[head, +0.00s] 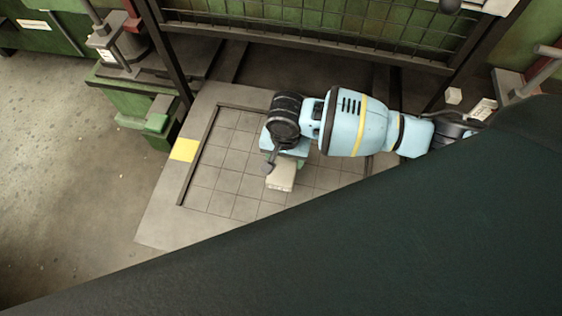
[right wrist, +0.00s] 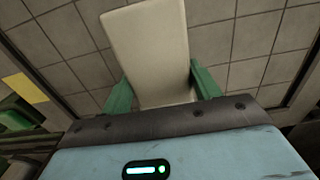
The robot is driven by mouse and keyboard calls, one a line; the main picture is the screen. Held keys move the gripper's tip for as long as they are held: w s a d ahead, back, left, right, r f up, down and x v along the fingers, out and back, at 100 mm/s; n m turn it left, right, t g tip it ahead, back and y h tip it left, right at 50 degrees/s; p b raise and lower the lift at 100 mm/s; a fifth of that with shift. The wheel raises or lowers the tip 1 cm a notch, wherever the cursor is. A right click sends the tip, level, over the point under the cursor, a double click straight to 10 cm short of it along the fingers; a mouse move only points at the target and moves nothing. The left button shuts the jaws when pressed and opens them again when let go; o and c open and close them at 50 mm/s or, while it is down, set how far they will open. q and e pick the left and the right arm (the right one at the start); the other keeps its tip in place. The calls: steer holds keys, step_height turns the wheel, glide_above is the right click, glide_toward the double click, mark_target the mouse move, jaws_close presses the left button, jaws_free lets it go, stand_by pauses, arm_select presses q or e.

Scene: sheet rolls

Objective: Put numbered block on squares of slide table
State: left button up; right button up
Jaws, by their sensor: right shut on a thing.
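The slide table (head: 160,213) has a grid of grey squares (head: 240,207) inside a dark raised frame, seen in the head view. My right gripper (head: 272,168) is over the middle of the grid. It is shut on a pale block (head: 281,176), which sits between green fingers in the right wrist view (right wrist: 148,45). No number shows on the block's visible faces. I cannot tell whether the block touches the squares. Another small pale block (head: 453,96) and a block with dark marks (head: 484,108) are at the right. My left gripper is not in view.
A yellow patch (head: 185,150) marks the table's left border. A mesh guard (head: 320,28) stands along the back. Green machinery (head: 150,110) is at the back left. My own dark body hides the lower right. Squares left of the gripper are clear.

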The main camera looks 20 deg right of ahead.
mark_target(281, 164)
steer(key=f, duration=0.2)
steer(key=a+f+b, duration=0.1)
steer(key=shift+w, duration=0.4)
steer(key=shift+f, duration=0.25)
steer(key=shift+f, duration=0.15)
steer(key=o, duration=1.2)
steer(key=shift+c, duration=0.2)
steer(key=shift+o, duration=0.4)
step_height(281, 164, up, 12)
steer(key=p, duration=0.2)
steer(key=shift+p, duration=0.3)
